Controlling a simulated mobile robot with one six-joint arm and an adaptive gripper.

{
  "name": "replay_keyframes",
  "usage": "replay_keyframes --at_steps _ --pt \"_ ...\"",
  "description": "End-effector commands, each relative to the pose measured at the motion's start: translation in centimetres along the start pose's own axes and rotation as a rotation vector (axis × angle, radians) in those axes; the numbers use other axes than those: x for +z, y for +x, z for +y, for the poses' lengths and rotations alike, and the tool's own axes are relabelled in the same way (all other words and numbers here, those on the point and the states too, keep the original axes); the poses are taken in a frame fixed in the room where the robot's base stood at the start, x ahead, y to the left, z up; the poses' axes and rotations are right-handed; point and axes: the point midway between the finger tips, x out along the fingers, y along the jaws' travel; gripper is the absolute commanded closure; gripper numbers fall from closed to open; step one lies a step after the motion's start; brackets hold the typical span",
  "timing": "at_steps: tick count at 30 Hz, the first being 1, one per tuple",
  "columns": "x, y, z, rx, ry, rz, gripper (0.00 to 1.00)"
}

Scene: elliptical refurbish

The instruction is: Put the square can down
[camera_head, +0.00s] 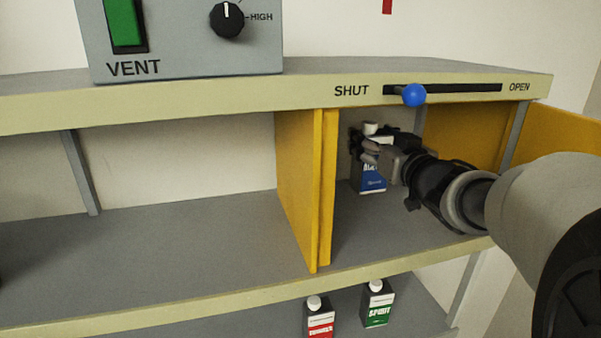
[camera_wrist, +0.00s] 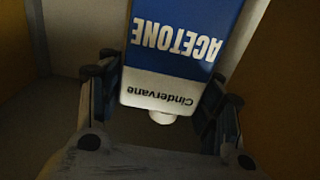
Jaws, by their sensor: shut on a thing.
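The square can (camera_head: 372,178) is blue and white with a white cap, and stands upright inside the yellow-walled compartment of the shelf. My gripper (camera_head: 370,148) is around its upper part and shut on it. In the wrist view the can (camera_wrist: 185,45) reads "ACETONE" and "Cindervane" upside down, with a finger of my gripper (camera_wrist: 165,100) on each side. The can's base is close to the grey shelf floor (camera_head: 350,225); I cannot tell whether it touches.
A yellow partition (camera_head: 318,190) bounds the compartment at left, and an open yellow door (camera_head: 570,140) stands at right. A blue slider knob (camera_head: 414,95) sits above, between SHUT and OPEN. A red-labelled can (camera_head: 319,322) and a green-labelled can (camera_head: 377,305) stand on the lower shelf.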

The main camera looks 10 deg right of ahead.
Motion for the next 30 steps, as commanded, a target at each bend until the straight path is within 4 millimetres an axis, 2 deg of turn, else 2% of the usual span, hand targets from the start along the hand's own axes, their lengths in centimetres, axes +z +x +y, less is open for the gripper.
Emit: replay_keyframes --at_steps 1,3,8,15,28,29,30 --pt "1.0 0.0 0.0 -0.001 0.002 0.001 0.86" --pt "1.9 0.0 0.0 -0.001 0.000 0.003 0.86" --pt "3.1 0.0 -0.1 -0.002 0.000 0.003 0.86" --pt "6.1 0.0 0.0 -0.001 -0.001 0.004 0.86" --pt "6.7 0.0 0.0 -0.001 -0.002 0.006 0.86" --pt "6.8 0.0 0.0 0.000 -0.001 0.002 0.40" --pt "6.8 0.0 0.0 0.000 -0.001 0.002 0.37"
